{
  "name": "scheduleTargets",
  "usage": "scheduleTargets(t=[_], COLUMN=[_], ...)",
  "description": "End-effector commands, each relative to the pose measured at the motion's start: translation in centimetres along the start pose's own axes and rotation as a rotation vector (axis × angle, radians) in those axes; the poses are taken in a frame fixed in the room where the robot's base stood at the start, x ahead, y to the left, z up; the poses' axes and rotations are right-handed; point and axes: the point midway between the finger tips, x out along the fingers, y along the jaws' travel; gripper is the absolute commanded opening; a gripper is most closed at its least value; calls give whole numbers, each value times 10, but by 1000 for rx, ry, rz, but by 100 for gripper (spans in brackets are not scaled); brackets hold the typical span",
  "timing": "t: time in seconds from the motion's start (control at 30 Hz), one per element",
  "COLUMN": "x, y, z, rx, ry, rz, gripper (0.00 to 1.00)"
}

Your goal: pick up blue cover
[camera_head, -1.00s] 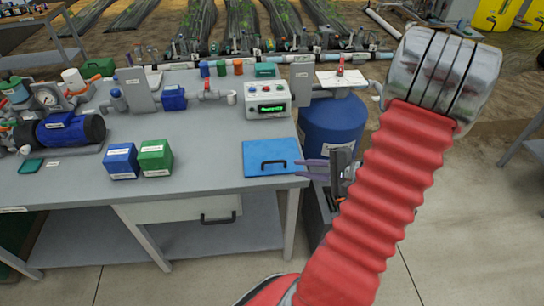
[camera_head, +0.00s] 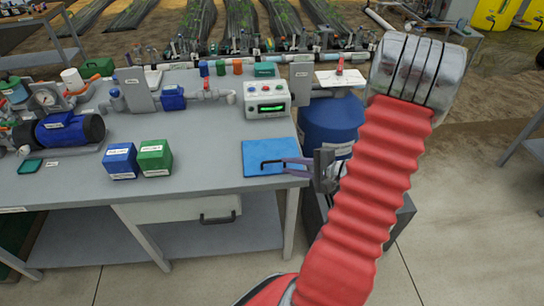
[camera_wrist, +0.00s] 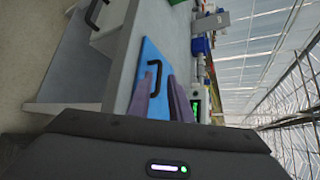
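The blue cover (camera_head: 258,149) is a flat blue plate with a black handle, lying on the right end of the grey bench. It also shows in the wrist view (camera_wrist: 150,50), with its handle (camera_wrist: 153,68) upright from the plate. My gripper (camera_head: 284,164) reaches in from the right over the cover's right part. In the wrist view its two purple-grey fingers (camera_wrist: 158,82) are apart, with the handle ahead of the gap between the tips. Nothing is held. In the head view the fingers partly overlap the handle, and I cannot tell whether they touch it.
The control box (camera_head: 266,98) stands just behind the cover. Blue (camera_head: 120,161) and green (camera_head: 155,158) boxes stand to its left. A blue barrel (camera_head: 330,123) is beyond the bench's right edge. Bare bench top lies between the boxes and the cover.

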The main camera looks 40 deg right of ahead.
Motion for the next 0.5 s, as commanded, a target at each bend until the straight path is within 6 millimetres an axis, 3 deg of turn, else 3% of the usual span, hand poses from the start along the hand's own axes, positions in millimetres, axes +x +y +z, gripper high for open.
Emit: scheduleTargets(t=[0.2,0.5], x=[24,26], y=[0,0], z=[0,0], rx=[0,0], ry=[-2,-1], rz=[1,0], gripper=[19,19])
